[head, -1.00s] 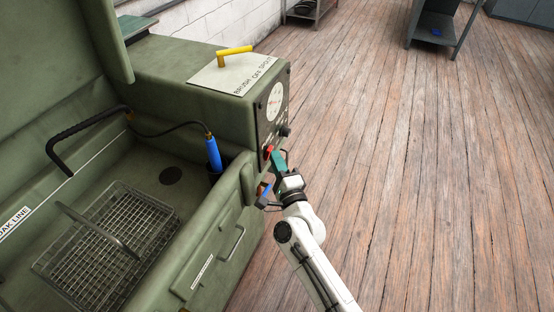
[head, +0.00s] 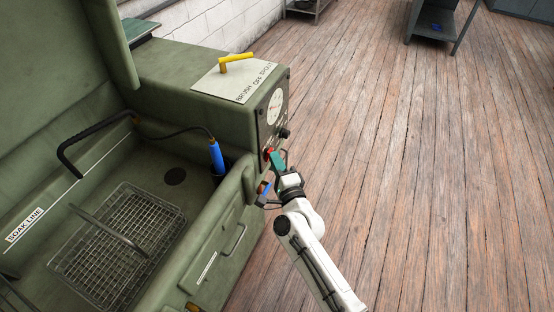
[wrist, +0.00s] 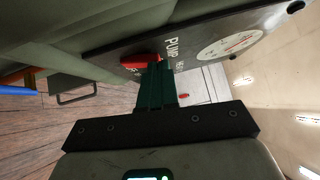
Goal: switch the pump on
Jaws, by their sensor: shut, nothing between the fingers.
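The pump switch is a red lever (wrist: 138,61) beside the lettering "PUMP" on the dark control panel (wrist: 110,48). In the head view the red of the switch (head: 267,152) shows low on the panel (head: 262,123) at the end of the green washer (head: 170,60). My gripper (wrist: 154,66) has its green fingers together, with nothing between them. Their tips are right at the red lever and overlap part of it; I cannot tell whether they touch. In the head view my gripper (head: 273,155) is in front of the panel's lower part.
A round gauge (head: 275,106) and a black knob (head: 284,133) are on the panel above my gripper. The open tank holds a wire basket (head: 110,240) and a blue-handled brush (head: 216,158). A yellow lever (head: 237,57) is on top.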

